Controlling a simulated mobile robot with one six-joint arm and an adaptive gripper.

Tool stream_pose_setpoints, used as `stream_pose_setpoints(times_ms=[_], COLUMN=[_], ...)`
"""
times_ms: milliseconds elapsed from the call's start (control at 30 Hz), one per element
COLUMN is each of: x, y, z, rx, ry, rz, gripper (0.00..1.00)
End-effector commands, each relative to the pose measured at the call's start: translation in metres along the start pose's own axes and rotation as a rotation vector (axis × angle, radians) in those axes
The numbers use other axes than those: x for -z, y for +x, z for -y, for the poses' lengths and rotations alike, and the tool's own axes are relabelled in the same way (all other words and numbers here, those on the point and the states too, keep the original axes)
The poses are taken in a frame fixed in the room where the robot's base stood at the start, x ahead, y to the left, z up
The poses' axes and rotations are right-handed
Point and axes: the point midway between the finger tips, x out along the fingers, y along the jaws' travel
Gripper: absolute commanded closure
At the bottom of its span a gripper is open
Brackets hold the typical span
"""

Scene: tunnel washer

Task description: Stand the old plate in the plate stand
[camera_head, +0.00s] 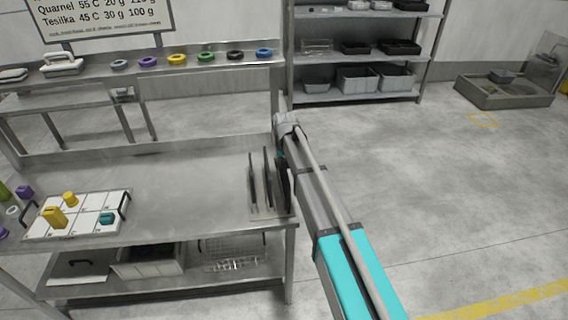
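The plate stand (262,208) is at the right end of the steel table, near its edge. Thin dark plate-like pieces (253,182) stand upright in it, seen almost edge-on. I cannot tell which of them, if any, is the old plate. My arm reaches in from the lower right, and its grey wrist is above the back of the stand. A thicker dark shape at the stand's right side, beside my arm, may be my gripper or another plate. My gripper's fingers cannot be made out, and I cannot tell whether they hold anything.
A white gridded tray (85,198) with yellow and teal pieces lies on the table's left. The table's middle (185,180) is clear. Bins and a wire basket (232,250) sit on the lower shelf. Behind are a bench with coloured rings (205,57) and a shelf rack (350,97).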

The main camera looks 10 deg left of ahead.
Motion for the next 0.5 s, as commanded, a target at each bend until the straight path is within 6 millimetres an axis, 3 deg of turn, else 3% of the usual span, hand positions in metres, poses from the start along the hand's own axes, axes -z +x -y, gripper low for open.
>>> stream_pose_setpoints(times_ms=[500], x=[0.006], y=[-0.046], z=[0.0], rx=[0.001], ry=[0.0], rz=[0.0], gripper=[0.46])
